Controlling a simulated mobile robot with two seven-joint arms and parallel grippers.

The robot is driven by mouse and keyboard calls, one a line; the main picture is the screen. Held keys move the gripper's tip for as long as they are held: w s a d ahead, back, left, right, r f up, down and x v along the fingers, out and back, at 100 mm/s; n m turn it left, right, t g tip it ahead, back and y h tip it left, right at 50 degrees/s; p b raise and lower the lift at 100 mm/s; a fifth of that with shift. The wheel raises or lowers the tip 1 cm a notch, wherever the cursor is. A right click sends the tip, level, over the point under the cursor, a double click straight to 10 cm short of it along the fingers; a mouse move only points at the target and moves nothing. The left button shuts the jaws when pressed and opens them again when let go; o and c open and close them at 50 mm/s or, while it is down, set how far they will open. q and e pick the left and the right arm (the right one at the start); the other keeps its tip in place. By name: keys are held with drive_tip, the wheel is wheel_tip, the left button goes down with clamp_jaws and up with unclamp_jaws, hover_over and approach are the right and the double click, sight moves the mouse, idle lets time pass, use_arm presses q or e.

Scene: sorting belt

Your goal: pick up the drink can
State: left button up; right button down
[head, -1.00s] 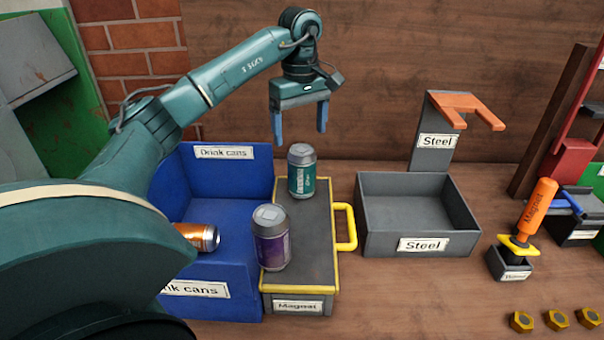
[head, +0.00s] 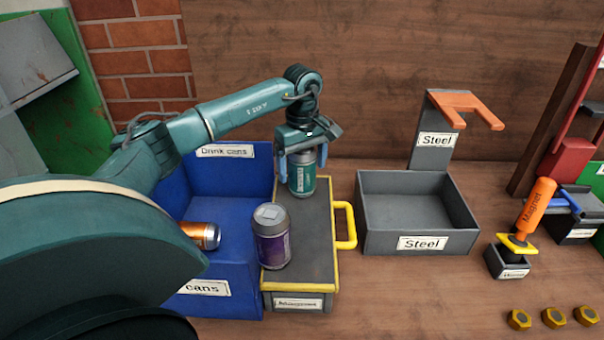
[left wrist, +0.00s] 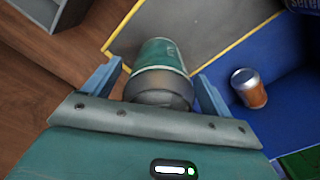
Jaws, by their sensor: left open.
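A teal drink can (head: 302,177) stands upright at the far end of the grey magnet platform. My left gripper (head: 302,170) is open, and its fingers come down on either side of this can's upper part. In the left wrist view the teal can (left wrist: 160,75) shows between the two fingertips (left wrist: 157,82); I cannot tell whether either finger touches it. A purple can (head: 271,238) stands upright nearer on the same platform. An orange can (head: 204,235) lies on its side in the blue drink cans bin (head: 240,285); it also shows in the left wrist view (left wrist: 249,88).
The platform (head: 315,250) has a yellow edge and a yellow handle (head: 346,226). Right of it are a grey steel bin (head: 370,241), an orange fork on a post (head: 466,108) and an orange-handled magnet (head: 538,205). Several yellow nuts (head: 554,318) lie front right.

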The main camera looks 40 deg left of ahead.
use_arm(q)
drive_tip(key=shift+c, duration=0.3)
drive_tip(key=c, duration=1)
drive_tip(key=shift+o, duration=0.2)
